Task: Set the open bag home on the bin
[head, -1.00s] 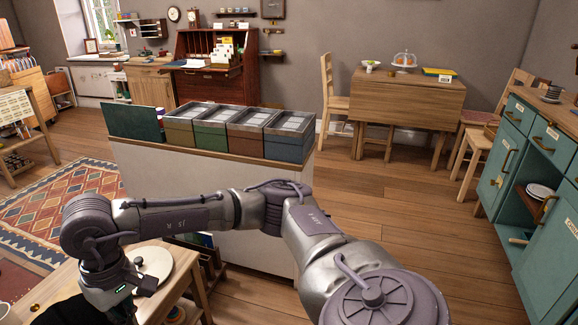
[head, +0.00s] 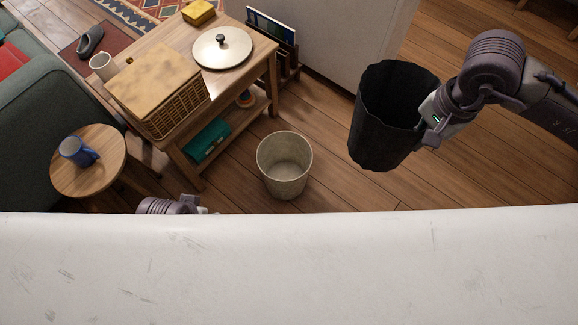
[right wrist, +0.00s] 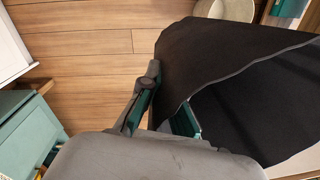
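The open bag (head: 385,118) is black, wide-mouthed and stands open in the air at the right of the head view. My right gripper (head: 428,133) is shut on its wall at the right side. In the right wrist view the fingers (right wrist: 165,105) pinch the bag's edge (right wrist: 215,75). The bin (head: 284,180) is a cream, empty-looking round basket on the floor, left of the bag and apart from it. Its rim also shows in the right wrist view (right wrist: 225,10). My left gripper (head: 200,209) barely shows above the white edge; its fingers are mostly hidden.
A wooden table (head: 262,47) with a wicker basket (head: 175,112) and a round lid (head: 222,48) stands left of the bin. A small round table (head: 105,180) holds a blue mug (head: 78,151). A white surface (head: 290,270) fills the foreground. Floor around the bin is clear.

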